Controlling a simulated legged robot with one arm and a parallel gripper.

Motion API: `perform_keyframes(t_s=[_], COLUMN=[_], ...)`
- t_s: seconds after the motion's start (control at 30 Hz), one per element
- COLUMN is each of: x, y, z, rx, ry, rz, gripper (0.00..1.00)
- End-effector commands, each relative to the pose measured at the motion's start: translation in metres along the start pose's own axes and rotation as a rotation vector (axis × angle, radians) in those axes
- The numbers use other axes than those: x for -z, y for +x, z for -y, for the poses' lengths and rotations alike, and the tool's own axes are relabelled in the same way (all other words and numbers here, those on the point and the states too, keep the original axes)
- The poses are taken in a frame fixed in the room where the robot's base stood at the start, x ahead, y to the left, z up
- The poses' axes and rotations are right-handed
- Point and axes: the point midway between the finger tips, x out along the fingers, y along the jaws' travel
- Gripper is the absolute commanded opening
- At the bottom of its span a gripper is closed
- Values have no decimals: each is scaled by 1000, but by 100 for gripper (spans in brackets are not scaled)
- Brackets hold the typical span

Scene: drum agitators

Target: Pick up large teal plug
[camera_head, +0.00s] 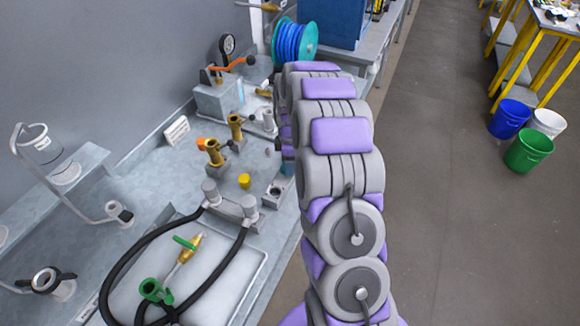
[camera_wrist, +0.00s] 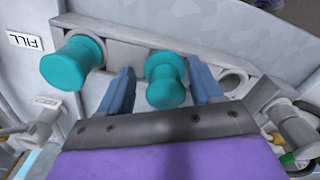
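In the wrist view two teal plugs stand in a grey holder. One teal plug (camera_wrist: 72,62) is at the left, outside my fingers, and looks the wider of the two. The other teal plug (camera_wrist: 165,82) is between the two blue fingers of my gripper (camera_wrist: 159,68). My gripper is open, with a gap beside the left finger; whether the right finger touches the plug I cannot tell. In the head view my arm hides the gripper and most of the holder; only a sliver of teal (camera_head: 288,169) shows beside the arm.
An empty round hole (camera_wrist: 232,80) is right of the plugs, near a grey fitting (camera_wrist: 297,130). A "FILL" label (camera_wrist: 25,41) is at the left. On the bench are brass valves (camera_head: 214,152), a gauge box (camera_head: 219,97), a tray (camera_head: 236,290) with black hoses, and a blue hose reel (camera_head: 294,42).

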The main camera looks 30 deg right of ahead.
Motion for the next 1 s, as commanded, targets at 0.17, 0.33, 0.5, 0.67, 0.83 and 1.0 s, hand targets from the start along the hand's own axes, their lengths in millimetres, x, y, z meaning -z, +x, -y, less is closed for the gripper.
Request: perform_keyframes(t_s=[0.17, 0.33, 0.5, 0.67, 0.83, 1.0], x=[2, 0, -2, -1, -1, -1], y=[0, 0, 1, 1, 1, -4], z=[1, 0, -1, 0, 0, 0], rx=[0, 2, 3, 3, 3, 3], ry=[-2, -1, -1, -1, -1, -1], rz=[2, -1, -2, 0, 1, 0], gripper=[47, 31, 14, 9, 9, 9])
